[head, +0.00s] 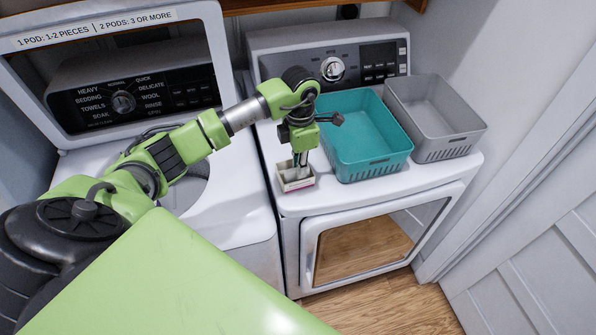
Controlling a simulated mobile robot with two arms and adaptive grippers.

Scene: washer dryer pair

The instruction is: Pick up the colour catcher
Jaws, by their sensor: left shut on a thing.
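My left gripper (300,160) points down over the front left of the dryer top. Its fingers reach into a small open box (296,184), white with a pinkish-red band, which looks like the colour catcher. The gripper is shut on this box. The box is upright at the dryer top's left edge; I cannot tell whether it touches the surface. Its print is too small to read. My right gripper is not in view.
A teal basket (366,166) and a grey basket (450,153) stand empty on the dryer (425,182), right of the gripper. The washer (236,205) is at left with its lid up. A white door (540,240) stands at right.

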